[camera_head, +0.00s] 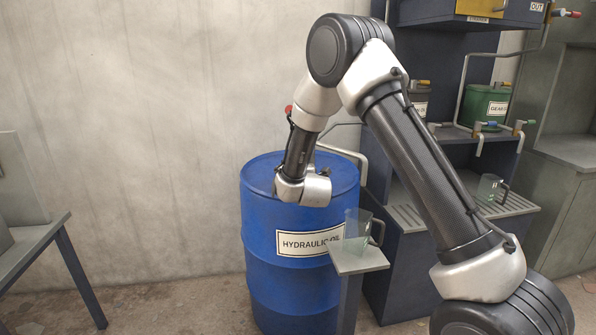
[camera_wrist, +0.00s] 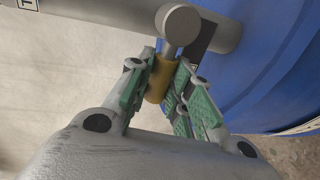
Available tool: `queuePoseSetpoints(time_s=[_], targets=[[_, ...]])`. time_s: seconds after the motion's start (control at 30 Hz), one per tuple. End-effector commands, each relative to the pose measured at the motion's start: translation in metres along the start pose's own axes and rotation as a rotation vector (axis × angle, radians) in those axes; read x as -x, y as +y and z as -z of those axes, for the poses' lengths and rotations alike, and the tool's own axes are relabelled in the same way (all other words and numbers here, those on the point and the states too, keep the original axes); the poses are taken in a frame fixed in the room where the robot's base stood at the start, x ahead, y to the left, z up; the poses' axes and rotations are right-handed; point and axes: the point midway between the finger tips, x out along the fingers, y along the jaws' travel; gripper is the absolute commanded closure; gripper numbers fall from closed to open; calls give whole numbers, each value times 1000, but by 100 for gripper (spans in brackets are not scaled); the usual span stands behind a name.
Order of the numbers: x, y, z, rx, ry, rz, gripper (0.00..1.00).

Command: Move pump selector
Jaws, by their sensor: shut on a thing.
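What appears to be the pump selector is a short lever with a yellow sleeve (camera_wrist: 159,80) and a round grey end (camera_wrist: 181,24), in front of a grey pipe (camera_wrist: 100,12) in the wrist view. My gripper (camera_wrist: 165,62) has its green-padded fingers on either side of the yellow sleeve and is shut on it. In the head view my wrist is over the blue drum, which is labelled HYDRAULIC OIL (camera_head: 300,270). My arm hides the fingers and the selector there.
A glass jug (camera_head: 356,228) stands on a small grey stand (camera_head: 358,258) before the drum. Another jug (camera_head: 488,188) is on the slatted shelf at right. A green gear oil can (camera_head: 484,104) stands higher up. A grey table (camera_head: 35,240) is at left.

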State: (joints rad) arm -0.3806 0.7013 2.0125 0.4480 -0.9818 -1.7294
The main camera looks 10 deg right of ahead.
Motion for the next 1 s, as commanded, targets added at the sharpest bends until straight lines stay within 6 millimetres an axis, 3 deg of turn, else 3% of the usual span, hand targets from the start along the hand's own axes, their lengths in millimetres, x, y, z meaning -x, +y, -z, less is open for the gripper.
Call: queuePoseSetpoints(time_s=[0.6,0.63,0.73,1.0], targets=[[0,-4,1,44,-6,4,100],[0,-4,1,44,-6,4,76],[0,-4,1,43,-6,3,57],[0,-3,0,41,-7,1,57]])
